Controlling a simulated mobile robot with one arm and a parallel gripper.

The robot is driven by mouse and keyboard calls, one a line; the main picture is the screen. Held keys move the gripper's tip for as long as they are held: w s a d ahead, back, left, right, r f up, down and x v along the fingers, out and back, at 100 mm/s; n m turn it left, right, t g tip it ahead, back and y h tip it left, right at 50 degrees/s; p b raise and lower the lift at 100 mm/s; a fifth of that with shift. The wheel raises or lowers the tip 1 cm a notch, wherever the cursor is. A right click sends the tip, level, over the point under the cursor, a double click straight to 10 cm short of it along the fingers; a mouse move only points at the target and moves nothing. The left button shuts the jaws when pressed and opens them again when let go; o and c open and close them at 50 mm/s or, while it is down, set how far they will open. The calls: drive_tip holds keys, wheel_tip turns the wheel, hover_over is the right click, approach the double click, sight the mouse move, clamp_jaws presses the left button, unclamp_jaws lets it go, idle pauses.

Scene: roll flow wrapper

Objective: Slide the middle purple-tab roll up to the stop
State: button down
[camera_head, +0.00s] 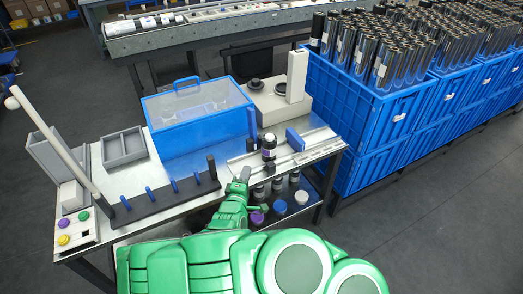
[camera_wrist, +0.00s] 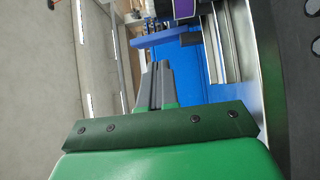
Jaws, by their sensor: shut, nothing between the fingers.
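A dark upright roll (camera_head: 268,148) with a pale and purple band stands on the silver rail (camera_head: 290,158) at the right of the workbench. In the wrist view, a purple piece with a dark and white part beside it (camera_wrist: 184,9) shows at the top edge, cut off by the frame. A blue upright block (camera_head: 295,140) stands right of the roll; I cannot tell if it is the stop. It seems to show as a blue bar in the wrist view (camera_wrist: 152,39). My gripper (camera_head: 241,176) is shut and empty, in front and left of the roll, apart from it. Its grey fingers (camera_wrist: 155,82) are together.
A blue clear-lidded box (camera_head: 198,115) and white machine (camera_head: 275,100) stand behind. A black rack with blue pegs (camera_head: 165,198) lies left. Stacked blue crates (camera_head: 365,125) stand right. Below are several rolls, one purple-topped (camera_head: 257,217).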

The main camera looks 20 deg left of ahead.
sight(274, 144)
drive_tip(key=w, duration=1.2)
drive_tip(key=shift+d, duration=0.4)
drive_tip(key=shift+w+d, duration=0.35)
drive_tip(key=shift+w, duration=0.15)
drive_tip(key=shift+w+d+r, duration=0.15)
drive_tip(key=shift+w+d, duration=0.2)
drive_tip(key=shift+w, duration=0.2)
drive_tip(key=shift+w+d, duration=1.35)
drive_tip(key=shift+w, duration=0.15)
